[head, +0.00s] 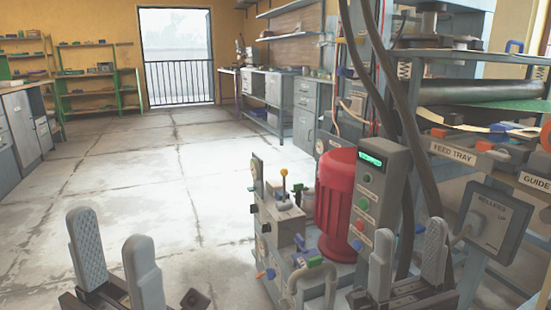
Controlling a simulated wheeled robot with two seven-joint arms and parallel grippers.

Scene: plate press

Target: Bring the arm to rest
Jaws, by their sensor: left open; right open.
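My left gripper (114,254) is at the lower left, with its two grey fingers pointing up and standing apart. It is open and empty above the floor. My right gripper (408,258) is at the lower right, in front of the press unit. Its two grey fingers are also apart, with nothing visible between them. Most of both arms lies below the picture's edge.
A hydraulic unit with a red motor (335,203) and a control box (377,190) stands close to my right gripper. The press's feed tray (453,153) and dark hoses are at right. Open concrete floor (150,190) lies ahead and left; green shelves (100,95) stand at the back.

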